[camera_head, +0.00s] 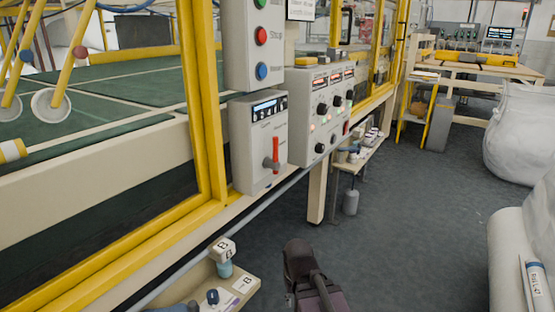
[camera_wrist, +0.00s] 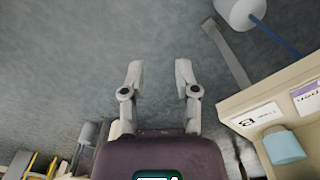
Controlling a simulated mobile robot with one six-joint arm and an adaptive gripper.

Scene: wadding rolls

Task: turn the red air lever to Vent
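The red air lever (camera_head: 275,152) stands roughly upright on the front of a grey control box (camera_head: 248,172), below a small display, in the head view. The labels around the lever are too small to read. Part of my arm shows at the bottom centre of the head view, well below and right of the lever and apart from it. In the wrist view my gripper (camera_wrist: 157,78) has its two fingers spread, with only grey floor between them. The lever does not show in the wrist view.
A button panel (camera_head: 256,50) hangs above the lever box, and a knob panel (camera_head: 322,115) sits right of it. A small shelf (camera_head: 240,289) with a labelled bottle (camera_head: 223,258) stands below.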

